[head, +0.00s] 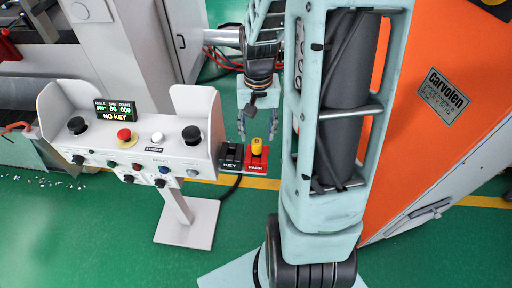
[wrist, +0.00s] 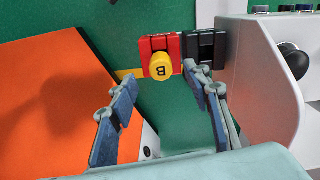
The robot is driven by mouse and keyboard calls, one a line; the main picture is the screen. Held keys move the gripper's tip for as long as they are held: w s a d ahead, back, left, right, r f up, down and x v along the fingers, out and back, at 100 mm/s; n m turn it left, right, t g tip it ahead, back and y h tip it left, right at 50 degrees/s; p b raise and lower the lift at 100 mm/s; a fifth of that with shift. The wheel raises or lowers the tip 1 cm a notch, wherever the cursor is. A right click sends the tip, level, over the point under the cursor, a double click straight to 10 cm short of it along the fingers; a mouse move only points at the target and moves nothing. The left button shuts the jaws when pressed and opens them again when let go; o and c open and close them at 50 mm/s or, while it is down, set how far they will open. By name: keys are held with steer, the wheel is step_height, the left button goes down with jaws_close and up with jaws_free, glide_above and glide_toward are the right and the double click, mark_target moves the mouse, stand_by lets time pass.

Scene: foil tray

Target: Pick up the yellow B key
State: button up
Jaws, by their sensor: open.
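The yellow B key (head: 257,146) stands upright in a red holder (head: 256,160) on the right side of the control console. In the wrist view the yellow B key (wrist: 161,66) shows its round top with a dark letter B, and the red holder (wrist: 148,46) is around it. My gripper (head: 257,138) is open and empty, just above the key in the head view. In the wrist view my gripper (wrist: 160,90) has its two blue-grey fingers apart, with the key beyond and between their tips, nearer the right finger. I see no contact with the key.
A black KEY block (head: 231,157) adjoins the red holder. The white console (head: 150,165) has several buttons and a display reading NO KEY (head: 114,110). An orange Carvolen cabinet (head: 430,150) stands to the right. Green floor is open in front.

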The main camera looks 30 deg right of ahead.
mark_target(257, 141)
steer(key=shift+w+f, duration=0.1)
steer(key=shift+f, duration=2.85)
steer(key=shift+c, duration=0.5)
jaws_close()
steer(key=shift+r, duration=0.15)
